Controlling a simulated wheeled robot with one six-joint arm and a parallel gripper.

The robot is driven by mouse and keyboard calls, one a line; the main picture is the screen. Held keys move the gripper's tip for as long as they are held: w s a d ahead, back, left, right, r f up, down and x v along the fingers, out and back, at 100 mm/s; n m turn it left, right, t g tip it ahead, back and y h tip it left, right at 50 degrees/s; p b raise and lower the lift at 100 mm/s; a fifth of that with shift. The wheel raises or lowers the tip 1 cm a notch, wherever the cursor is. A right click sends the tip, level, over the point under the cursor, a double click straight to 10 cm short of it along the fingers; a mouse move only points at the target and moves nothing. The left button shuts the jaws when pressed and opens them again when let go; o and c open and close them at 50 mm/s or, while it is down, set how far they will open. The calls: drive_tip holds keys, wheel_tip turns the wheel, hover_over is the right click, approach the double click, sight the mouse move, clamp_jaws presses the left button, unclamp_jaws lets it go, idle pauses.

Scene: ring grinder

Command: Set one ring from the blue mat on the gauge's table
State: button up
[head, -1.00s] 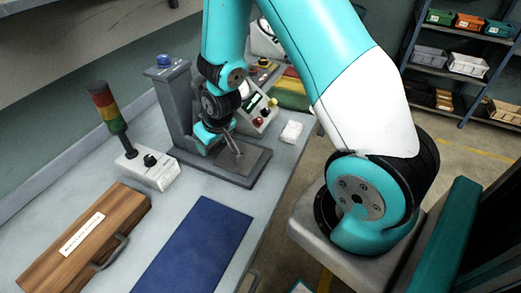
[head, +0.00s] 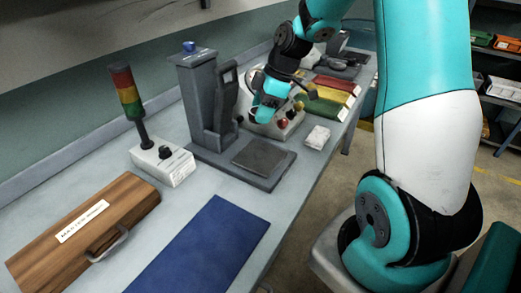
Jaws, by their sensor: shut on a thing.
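The blue mat (head: 205,250) lies at the front of the bench. Its visible part is bare, and its near end is cut off by the picture's edge. The gauge is a grey column (head: 198,100) on a grey base, with a flat dark square table (head: 260,157) in front that shows empty.
A signal tower (head: 126,95) and a wooden case (head: 85,235) stand at left.

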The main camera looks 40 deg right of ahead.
sight(257, 157)
wheel_tip(257, 157, down, 13)
drive_tip(key=shift+r+p, duration=0.1)
drive_tip(key=shift+p, duration=0.6)
drive_tip(key=shift+f, duration=0.2)
drive_tip(key=o, duration=1)
drive_tip(key=shift+r, duration=0.1)
drive_tip(key=b+v, duration=0.2)
drive_tip(key=v, duration=1)
drive_tip(key=s+a+r+m+g, duration=0.1)
drive_tip(key=s+a+r, duration=0.25)
drive_tip(key=a, duration=0.55)
drive_tip(key=s+a+r+m, duration=0.15)
drive_tip(key=a+r, duration=0.25)
drive_tip(key=a, duration=0.5)
drive_tip(key=s+a+r, duration=0.1)
drive_tip(key=s+a, duration=0.2)
drive_tip(key=s, duration=0.2)
drive_tip(key=s+a+r+m+g, duration=0.1)
drive_tip(key=s+a, duration=0.2)
drive_tip(key=s, duration=0.1)
drive_tip(key=s+a+r+m, duration=0.1)
drive_tip(key=s+a, duration=0.2)
drive_tip(key=s, duration=0.2)
drive_tip(key=shift+s+a+m, duration=0.2)
drive_tip(key=shift+s+m, duration=0.05)
drive_tip(key=shift+s, duration=0.15)
